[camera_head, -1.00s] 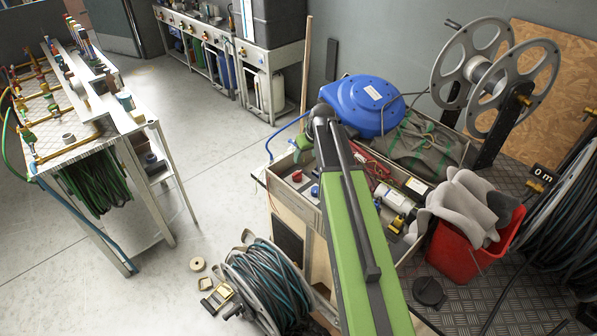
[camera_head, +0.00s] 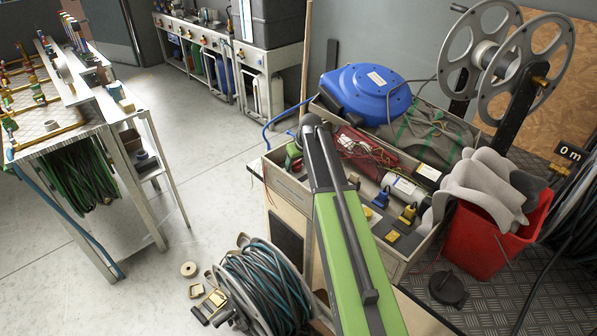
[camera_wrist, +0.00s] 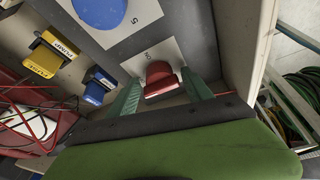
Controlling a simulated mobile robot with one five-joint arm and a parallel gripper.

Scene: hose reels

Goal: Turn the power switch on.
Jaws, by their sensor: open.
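A red switch (camera_wrist: 158,70) with a pale front edge stands on a white plate in the wrist view. My gripper (camera_wrist: 160,88) is open, with one green finger on each side of the red switch. I cannot tell whether the fingers touch it. No readable name shows on the red switch, so I cannot tell for sure that it is the power switch. A yellow switch (camera_wrist: 48,55) marked PUMP and a blue switch (camera_wrist: 98,85) stand to its left.
The switches are inside a walled bench tray (camera_head: 290,188), whose wall (camera_wrist: 250,45) stands close right of my gripper. A round blue disc (camera_wrist: 100,10) lies above. Red wires (camera_wrist: 25,100) are at left. A blue hose reel (camera_head: 365,95) and red bucket (camera_head: 490,240) are near.

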